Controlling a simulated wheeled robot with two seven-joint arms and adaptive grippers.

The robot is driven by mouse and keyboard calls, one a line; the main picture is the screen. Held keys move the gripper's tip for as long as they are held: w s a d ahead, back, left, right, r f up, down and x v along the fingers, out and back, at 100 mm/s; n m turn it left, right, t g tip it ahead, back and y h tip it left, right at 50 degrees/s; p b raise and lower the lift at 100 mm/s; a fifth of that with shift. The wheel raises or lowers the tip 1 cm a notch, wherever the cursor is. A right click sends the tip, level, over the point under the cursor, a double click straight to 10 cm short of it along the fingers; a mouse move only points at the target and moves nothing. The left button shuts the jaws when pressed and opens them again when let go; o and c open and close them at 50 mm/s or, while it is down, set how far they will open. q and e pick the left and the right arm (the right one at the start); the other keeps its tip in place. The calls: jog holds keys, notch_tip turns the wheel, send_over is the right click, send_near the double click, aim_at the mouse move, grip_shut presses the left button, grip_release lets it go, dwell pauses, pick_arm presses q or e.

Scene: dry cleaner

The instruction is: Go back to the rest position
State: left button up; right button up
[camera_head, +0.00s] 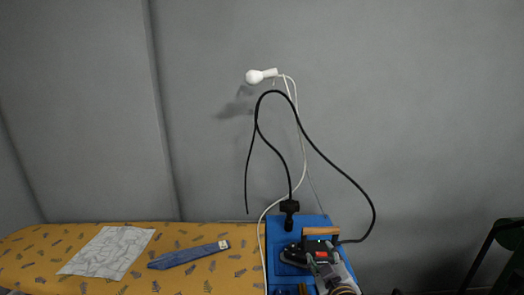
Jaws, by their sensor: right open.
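My right gripper (323,257) is at the bottom of the head view, right of centre. Its jaws are open and it holds nothing that I can see. It is in front of a dark iron (294,254) with a wooden handle (320,231), overlapping it in the picture; whether they touch I cannot tell. The iron is on the blue rest (312,221) at the right end of the board. My left gripper is not in view.
The ironing board (205,275) has a yellow patterned cover. A pale patterned cloth (108,251) and a folded blue strip (188,255) lie on it. A black cord (335,166) loops above the iron, near a white lamp (255,77). A black frame (487,247) stands at far right.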

jog(key=s+d+f+m+g, duration=0.25)
jog(key=s+f+g, duration=0.35)
jog(key=s+f, duration=0.45)
jog(key=s+d+f+m+g, duration=0.25)
jog(key=s+f+g, duration=0.35)
jog(key=s+f, duration=0.6)
jog(key=f, duration=1.4)
jog(key=s+f, duration=0.2)
jog(key=f, duration=1.4)
jog(key=s+d+f+g, duration=0.1)
jog(key=s+d+f, duration=0.1)
jog(key=s+f, duration=0.7)
jog(key=s+d+f, duration=0.3)
jog(key=s+f, duration=0.7)
jog(key=s, duration=0.2)
jog(key=shift+s+g, duration=0.35)
jog(key=shift+g, duration=0.05)
